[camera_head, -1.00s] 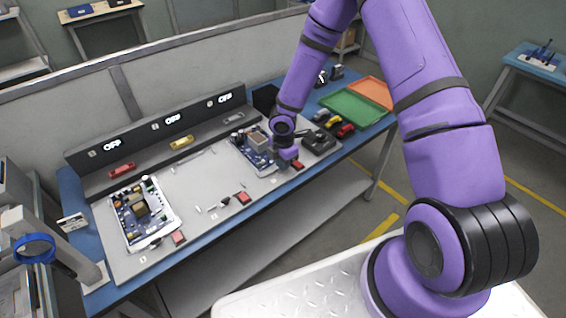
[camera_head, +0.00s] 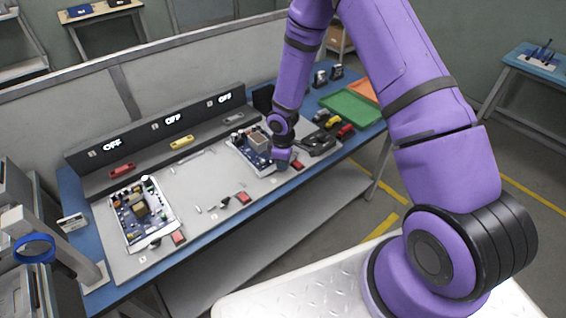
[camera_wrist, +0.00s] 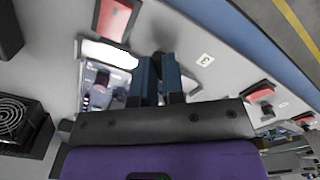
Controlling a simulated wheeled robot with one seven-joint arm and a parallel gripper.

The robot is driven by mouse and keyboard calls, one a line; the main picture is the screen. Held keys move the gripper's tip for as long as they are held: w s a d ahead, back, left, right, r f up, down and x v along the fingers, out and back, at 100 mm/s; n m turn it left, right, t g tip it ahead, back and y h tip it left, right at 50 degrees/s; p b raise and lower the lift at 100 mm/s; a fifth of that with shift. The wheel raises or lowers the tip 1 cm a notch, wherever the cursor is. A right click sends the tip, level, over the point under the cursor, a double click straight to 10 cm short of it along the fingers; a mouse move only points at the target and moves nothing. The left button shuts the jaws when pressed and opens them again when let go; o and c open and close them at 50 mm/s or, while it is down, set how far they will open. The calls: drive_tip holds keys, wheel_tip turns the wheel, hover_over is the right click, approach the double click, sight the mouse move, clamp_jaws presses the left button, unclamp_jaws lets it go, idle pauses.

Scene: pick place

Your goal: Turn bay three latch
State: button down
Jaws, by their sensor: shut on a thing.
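Bay three is the rightmost bay on the grey bench fixture, with a circuit board (camera_head: 240,150) in it; part of this board shows in the wrist view (camera_wrist: 101,78). My gripper (camera_head: 282,166) is low at the board's front right corner. In the wrist view, my gripper's two dark blue fingers (camera_wrist: 158,72) are close together beside the board edge, near the "3" label (camera_wrist: 205,60). They are shut on the bay three latch, which the fingers hide, so its angle cannot be told. A red block (camera_wrist: 116,18) sits beside the fingers; it also shows in the head view (camera_head: 297,165).
Bay one holds another board (camera_head: 128,232); bay two is without a board. Red blocks sit at bay two (camera_head: 243,197) and bay one (camera_head: 178,238). The OFF display panel (camera_head: 172,122) stands behind. A black fan unit (camera_wrist: 20,122) is close to my gripper. A green tray (camera_head: 350,106) lies right.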

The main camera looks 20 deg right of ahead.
drive_tip(key=m, duration=0.4)
drive_tip(key=shift+m, duration=1.9)
drive_tip(key=c, duration=1.2)
unclamp_jaws()
wheel_tip(320, 180, up, 11)
drive_tip(key=shift+f, duration=0.1)
